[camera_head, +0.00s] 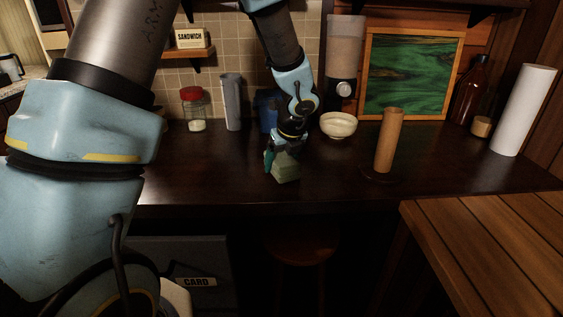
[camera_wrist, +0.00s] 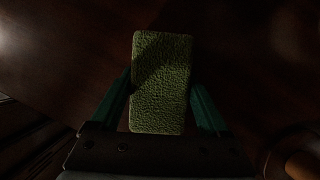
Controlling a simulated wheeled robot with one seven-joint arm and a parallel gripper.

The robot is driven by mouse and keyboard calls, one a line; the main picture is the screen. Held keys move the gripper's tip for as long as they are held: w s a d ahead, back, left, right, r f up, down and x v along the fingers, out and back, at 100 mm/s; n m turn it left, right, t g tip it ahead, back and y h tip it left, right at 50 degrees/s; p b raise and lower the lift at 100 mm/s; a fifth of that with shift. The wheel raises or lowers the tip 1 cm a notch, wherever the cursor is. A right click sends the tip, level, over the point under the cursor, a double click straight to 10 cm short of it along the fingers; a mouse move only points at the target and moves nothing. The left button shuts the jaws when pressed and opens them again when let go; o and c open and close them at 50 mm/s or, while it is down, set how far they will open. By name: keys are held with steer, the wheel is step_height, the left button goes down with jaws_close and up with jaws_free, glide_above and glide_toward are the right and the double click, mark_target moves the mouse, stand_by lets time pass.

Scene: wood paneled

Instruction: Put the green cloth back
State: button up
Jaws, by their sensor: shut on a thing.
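The green cloth (camera_head: 285,170) looks like a small pale-green block on the dark countertop, near its front edge. It also shows in the wrist view (camera_wrist: 161,85) as a textured green rectangle, upright in the picture and partly in shadow. My gripper (camera_head: 271,160) comes down from above and is shut on the green cloth. In the wrist view its two teal fingers (camera_wrist: 161,100) stand on the left and right sides of the cloth. Whether the cloth touches the counter or is just above it, I cannot tell.
Behind my gripper stand a blue container (camera_head: 267,112) and a cream bowl (camera_head: 338,125). A cardboard tube (camera_head: 389,140) stands to the right. A grey tumbler (camera_head: 231,102) and a red-lidded jar (camera_head: 193,110) stand to the left. The counter (camera_head: 215,175) is clear left of the cloth.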

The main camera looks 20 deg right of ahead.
steer(key=o, duration=1)
steer(key=shift+o, duration=0.2)
steer(key=v, duration=1.2)
steer(key=shift+r, duration=0.1)
steer(key=s+a+f+n+g, duration=0.1)
steer(key=s+a+f+n, duration=0.1)
steer(key=a+n, duration=1.3)
steer(key=s+a+f+n+g, duration=0.2)
steer(key=a+f+n, duration=0.1)
steer(key=a+n, duration=1.2)
steer(key=shift+s+a+n+h, duration=0.25)
steer(key=shift+n+h, duration=0.05)
steer(key=shift+n, duration=1.7)
